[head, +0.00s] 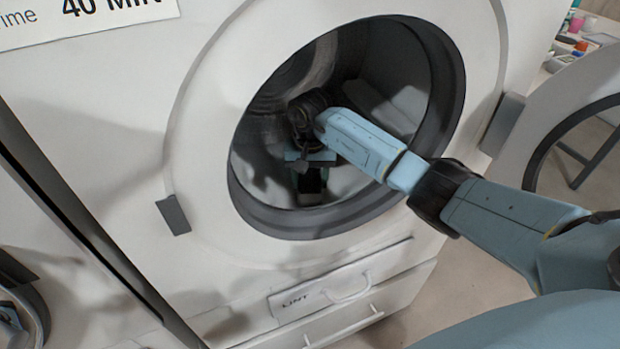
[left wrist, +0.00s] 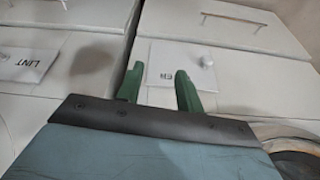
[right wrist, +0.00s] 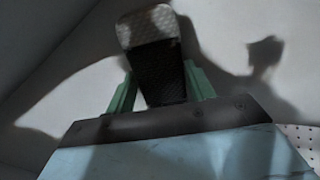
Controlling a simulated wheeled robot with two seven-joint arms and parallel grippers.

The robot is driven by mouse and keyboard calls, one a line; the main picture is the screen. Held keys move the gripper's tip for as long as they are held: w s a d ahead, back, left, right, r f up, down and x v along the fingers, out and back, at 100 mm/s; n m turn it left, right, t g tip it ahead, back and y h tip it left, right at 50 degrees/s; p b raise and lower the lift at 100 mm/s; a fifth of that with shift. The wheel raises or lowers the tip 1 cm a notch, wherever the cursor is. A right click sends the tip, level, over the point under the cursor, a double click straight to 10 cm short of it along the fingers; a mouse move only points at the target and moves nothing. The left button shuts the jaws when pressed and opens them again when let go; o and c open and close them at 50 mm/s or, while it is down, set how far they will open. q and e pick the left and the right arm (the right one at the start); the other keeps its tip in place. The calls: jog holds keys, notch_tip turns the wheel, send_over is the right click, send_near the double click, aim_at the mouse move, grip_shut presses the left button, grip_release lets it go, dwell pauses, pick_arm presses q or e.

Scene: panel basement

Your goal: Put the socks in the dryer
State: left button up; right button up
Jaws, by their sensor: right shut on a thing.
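My right arm reaches through the round opening of the dryer (head: 205,130), and my right gripper (head: 311,188) is inside the drum, low down. In the right wrist view, my right gripper (right wrist: 160,92) is shut on a dark sock (right wrist: 152,60) with a lighter grey end, which stands out beyond the fingertips. In the head view the sock is a small dark shape, mostly hidden by the gripper. My left gripper (left wrist: 159,85) is open and empty, in front of white panels outside the drum. It does not show in the head view.
The round dryer door (head: 590,95) stands swung open at the right. A drawer front marked LINT (head: 335,293) is below the opening. Another machine's opening shows at the lower left. A surface with small coloured items (head: 575,40) is at the upper right.

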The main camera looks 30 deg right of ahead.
aim_at(310, 179)
pick_arm(q)
jog(key=shift+w, duration=0.15)
pick_arm(e)
jog(key=shift+f, duration=0.15)
pick_arm(q)
jog(key=shift+w+d+r+t, duration=0.15)
jog(key=shift+w+d+t, duration=0.2)
jog(key=shift+w, duration=0.2)
pick_arm(e)
jog(key=o, duration=1)
notch_tip(310, 179, up, 4)
jog(key=shift+f+p, duration=0.2)
jog(key=shift+p, duration=0.5)
pick_arm(q)
jog(key=s+a+f+g+p, duration=0.1)
jog(key=a+f+g+p, duration=0.1)
jog(key=f, duration=0.7)
jog(key=shift+a+f+y, duration=0.25)
jog(key=shift+a+y, duration=0.15)
jog(key=shift+a, duration=0.45)
pick_arm(e)
notch_tip(310, 179, up, 9)
jog(key=shift+f, duration=0.1)
pick_arm(q)
jog(key=shift+s, duration=0.1)
